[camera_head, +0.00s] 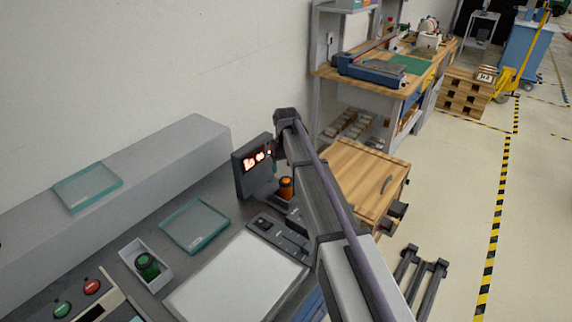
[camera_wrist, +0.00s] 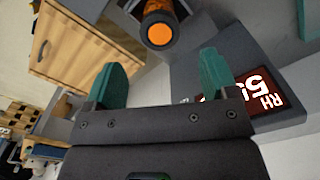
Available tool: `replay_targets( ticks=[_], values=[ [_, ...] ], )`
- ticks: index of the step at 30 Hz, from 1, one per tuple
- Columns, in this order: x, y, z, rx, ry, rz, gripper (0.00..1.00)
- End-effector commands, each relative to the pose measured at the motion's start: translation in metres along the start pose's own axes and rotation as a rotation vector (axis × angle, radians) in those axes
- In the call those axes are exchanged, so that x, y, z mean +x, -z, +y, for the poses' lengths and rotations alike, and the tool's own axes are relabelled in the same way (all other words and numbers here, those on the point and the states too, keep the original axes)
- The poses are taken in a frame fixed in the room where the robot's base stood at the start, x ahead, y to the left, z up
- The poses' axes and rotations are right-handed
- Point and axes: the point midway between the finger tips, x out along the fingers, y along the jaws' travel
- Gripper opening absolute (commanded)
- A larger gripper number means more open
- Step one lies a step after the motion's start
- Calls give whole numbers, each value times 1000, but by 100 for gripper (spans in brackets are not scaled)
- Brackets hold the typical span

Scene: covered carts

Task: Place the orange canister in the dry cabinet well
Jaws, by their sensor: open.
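The orange canister (camera_head: 286,183), with dark bands, stands upright at the foot of a dark grey unit with a lit red display (camera_head: 257,159), just left of my arm. In the wrist view the canister (camera_wrist: 160,30) shows end-on at the top, beyond the fingertips and between them. The red display (camera_wrist: 264,93), reading "RH" and digits, lies to its right. My gripper (camera_wrist: 161,62) is open, its teal fingers apart with nothing between them. The gripper is not clear in the head view. I cannot tell whether the canister's base sits in a well.
A green canister (camera_head: 147,266) stands in a white open box (camera_head: 155,284) at lower left. A glass plate (camera_head: 195,224) lies on the grey bench, another (camera_head: 88,185) on the raised ledge. A wooden-topped cart (camera_head: 357,172) stands right of my arm.

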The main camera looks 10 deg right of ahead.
Motion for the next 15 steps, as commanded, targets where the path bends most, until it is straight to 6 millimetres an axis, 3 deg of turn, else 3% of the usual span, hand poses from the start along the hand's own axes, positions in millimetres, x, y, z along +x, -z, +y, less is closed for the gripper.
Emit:
replay_targets(
  ticks=[1, 6, 8, 11, 15],
  values=[
    [-15, 0, 0, 0, 0, 0, 80],
    [-15, -1, 0, 0, 0, 0, 80],
    [-14, -16, -2, 5, 0, 0, 80],
    [-14, -87, -12, 29, 0, -1, 80],
    [-14, -226, -30, 85, -1, -1, 80]
  ],
)
